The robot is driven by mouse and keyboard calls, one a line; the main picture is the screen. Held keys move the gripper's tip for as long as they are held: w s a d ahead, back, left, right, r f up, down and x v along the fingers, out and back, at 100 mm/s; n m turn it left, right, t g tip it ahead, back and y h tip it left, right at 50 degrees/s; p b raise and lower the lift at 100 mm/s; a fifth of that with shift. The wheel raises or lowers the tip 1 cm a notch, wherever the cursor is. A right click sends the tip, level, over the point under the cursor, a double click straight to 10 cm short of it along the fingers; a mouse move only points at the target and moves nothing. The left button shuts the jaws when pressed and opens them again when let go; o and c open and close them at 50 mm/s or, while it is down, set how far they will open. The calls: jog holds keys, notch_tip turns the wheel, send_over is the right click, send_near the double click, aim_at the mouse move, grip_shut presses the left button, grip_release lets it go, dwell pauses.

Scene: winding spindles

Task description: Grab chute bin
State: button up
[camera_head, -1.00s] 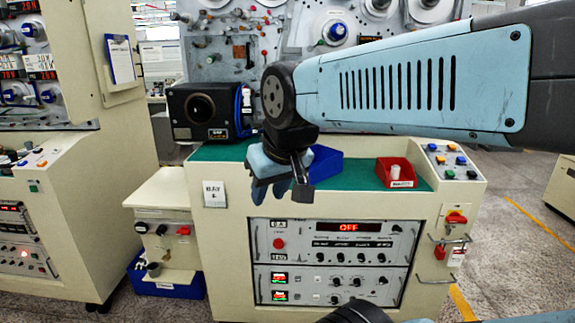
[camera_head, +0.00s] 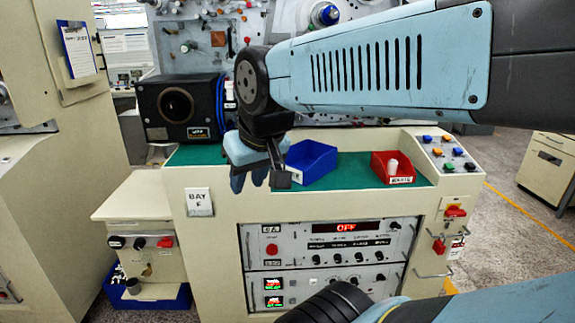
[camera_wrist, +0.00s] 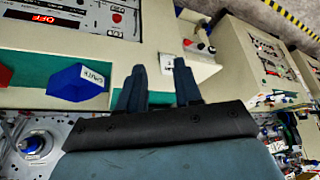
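A low blue bin (camera_head: 148,299) sits on the floor at the lower left, under the small cream side unit with knobs. It holds small parts, and I cannot read a label on it. A second blue bin (camera_head: 311,160) stands on the green bench top and shows a white label in the wrist view (camera_wrist: 77,84). My gripper (camera_head: 262,181) hangs over the front left of the bench, left of the bench-top bin in the head view. In the wrist view its fingers (camera_wrist: 160,88) are apart with nothing between them.
A red bin (camera_head: 393,169) holding a white spool stands on the bench. The side unit (camera_head: 140,209) juts out left of the bench. A black boxed device (camera_head: 180,106) stands at the back left.

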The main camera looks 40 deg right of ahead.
jog(key=shift+d, duration=0.1)
jog(key=w+d+f+n+g+h, duration=0.4)
jog(key=d+f+h, duration=0.1)
jog(key=d, duration=0.4)
jog(key=w+d+f+n+g+h, duration=0.3)
jog(key=w+d+f+g+h, duration=0.15)
jog(key=d, duration=0.55)
jog(key=w+d+f+n+t+h, duration=0.3)
jog(key=w+f+n+h, duration=0.1)
jog(key=w+n, duration=0.3)
jog(key=w+d+f+n+t+h, duration=0.3)
jog(key=w+f+n+t+h, duration=0.1)
jog(key=w+n, duration=0.25)
jog(key=x, duration=1.4)
jog(key=shift+a, duration=0.1)
jog(key=shift+c, duration=0.3)
grip_shut()
